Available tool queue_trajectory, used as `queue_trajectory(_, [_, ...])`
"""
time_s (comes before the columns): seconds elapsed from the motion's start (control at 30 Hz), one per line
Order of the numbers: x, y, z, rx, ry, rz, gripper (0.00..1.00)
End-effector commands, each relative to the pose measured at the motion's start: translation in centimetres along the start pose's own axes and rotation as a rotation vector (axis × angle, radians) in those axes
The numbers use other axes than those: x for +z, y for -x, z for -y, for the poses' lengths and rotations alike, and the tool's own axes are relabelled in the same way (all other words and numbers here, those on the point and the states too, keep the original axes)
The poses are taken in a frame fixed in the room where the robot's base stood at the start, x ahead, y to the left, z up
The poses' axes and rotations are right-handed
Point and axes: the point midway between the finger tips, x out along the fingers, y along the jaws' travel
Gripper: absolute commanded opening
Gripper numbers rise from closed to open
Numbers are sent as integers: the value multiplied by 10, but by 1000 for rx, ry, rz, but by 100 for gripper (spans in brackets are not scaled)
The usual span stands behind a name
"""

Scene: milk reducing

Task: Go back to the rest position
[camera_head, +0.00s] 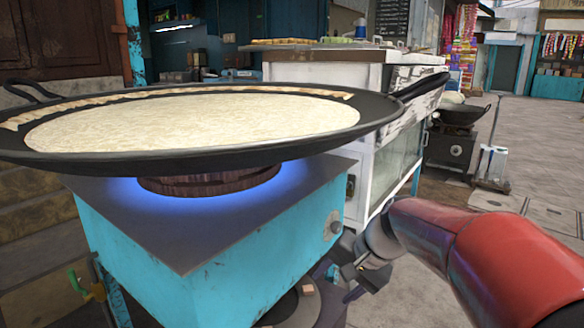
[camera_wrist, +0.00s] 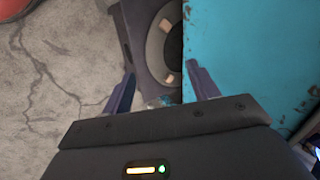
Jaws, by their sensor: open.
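My gripper (camera_head: 360,284) is at the lower middle of the head view, beside the right side of the turquoise stove (camera_head: 190,270) and below its round knob (camera_head: 336,227). In the wrist view, my gripper's two fingers (camera_wrist: 161,74) stand apart with nothing held between them. The right finger overlaps the stove's turquoise side (camera_wrist: 245,50) in that view; I cannot tell whether they touch. A wide black pan (camera_head: 250,150) sits over the lit burner, whose blue glow shows. The pan holds a broad layer of pale milk (camera_head: 200,118).
A white, worn counter (camera_head: 375,145) with glass sides stands behind the stove. A dark wok (camera_head: 460,115) sits on a smaller stove further right. Open paved ground (camera_head: 535,135) lies at the right. The pan's handle (camera_head: 420,87) juts out to the right.

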Motion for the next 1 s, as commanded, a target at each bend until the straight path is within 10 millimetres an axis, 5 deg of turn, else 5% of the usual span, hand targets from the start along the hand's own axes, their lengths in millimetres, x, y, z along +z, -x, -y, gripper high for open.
queue_trajectory(0.2, [78,55,-42,212,279,-154,60])
queue_trajectory(0.4, [125,85,-88,334,479,-260,60])
queue_trajectory(0.63, [144,95,-115,388,584,-313,60])
queue_trajectory(1.0, [145,95,-117,391,589,-314,60])
